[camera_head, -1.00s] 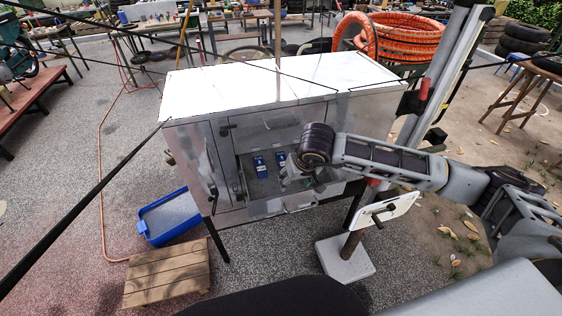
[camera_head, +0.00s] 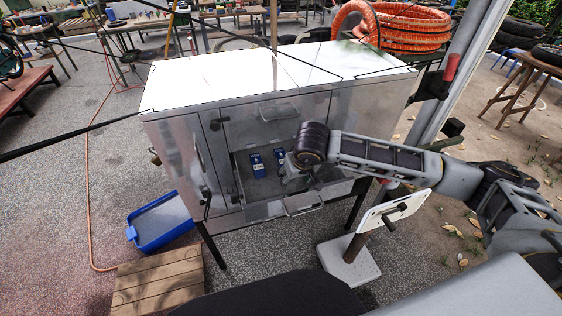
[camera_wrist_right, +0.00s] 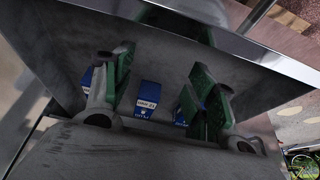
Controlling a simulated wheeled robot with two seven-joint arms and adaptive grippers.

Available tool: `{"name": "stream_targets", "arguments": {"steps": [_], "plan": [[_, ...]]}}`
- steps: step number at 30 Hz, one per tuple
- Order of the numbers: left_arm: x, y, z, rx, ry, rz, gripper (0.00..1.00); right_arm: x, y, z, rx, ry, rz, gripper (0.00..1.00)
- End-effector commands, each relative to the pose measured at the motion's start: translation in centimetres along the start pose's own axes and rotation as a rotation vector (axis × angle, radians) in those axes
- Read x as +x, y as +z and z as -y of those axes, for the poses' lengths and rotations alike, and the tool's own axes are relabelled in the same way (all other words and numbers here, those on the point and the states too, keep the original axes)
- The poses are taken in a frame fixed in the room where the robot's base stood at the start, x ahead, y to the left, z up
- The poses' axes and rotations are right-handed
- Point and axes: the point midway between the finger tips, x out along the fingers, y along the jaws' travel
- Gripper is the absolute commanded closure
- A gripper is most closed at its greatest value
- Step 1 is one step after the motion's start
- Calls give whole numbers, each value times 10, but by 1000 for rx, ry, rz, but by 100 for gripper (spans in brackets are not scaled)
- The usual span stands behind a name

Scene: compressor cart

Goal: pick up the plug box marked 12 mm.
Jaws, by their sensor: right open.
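Blue-and-white plug boxes lie in the open drawer of the metal cart. In the head view I see a left box (camera_head: 257,164) and a right box (camera_head: 281,159), the right one partly covered by my gripper. My right gripper (camera_head: 302,176) is over the drawer's right part. In the wrist view the gripper (camera_wrist_right: 163,88) is open, its green pads apart. A blue box (camera_wrist_right: 148,97) shows between the fingers, below them. Another blue box is beside the left finger (camera_wrist_right: 87,76), and a third is partly hidden by the right finger. Their size marks are too small to read.
The open drawer (camera_head: 262,209) has raised metal walls close around the gripper. The cart's white top (camera_head: 270,75) is bare. A signboard on a post (camera_head: 398,210) stands close beside my right arm. A blue bin (camera_head: 160,222) and wooden step (camera_head: 160,280) are on the ground at left.

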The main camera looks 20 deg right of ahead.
Motion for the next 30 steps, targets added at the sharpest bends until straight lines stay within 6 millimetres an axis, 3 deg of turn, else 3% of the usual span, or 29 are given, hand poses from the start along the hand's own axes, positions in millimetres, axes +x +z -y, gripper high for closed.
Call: {"name": "stream_targets", "arguments": {"steps": [14,30], "plan": [[-4,20,-15,-1,15,23,60,1,-5,0,1,0,-1,43],[-13,9,-20,-3,22,13,60,18,-50,1,1,-2,-1,43]]}}
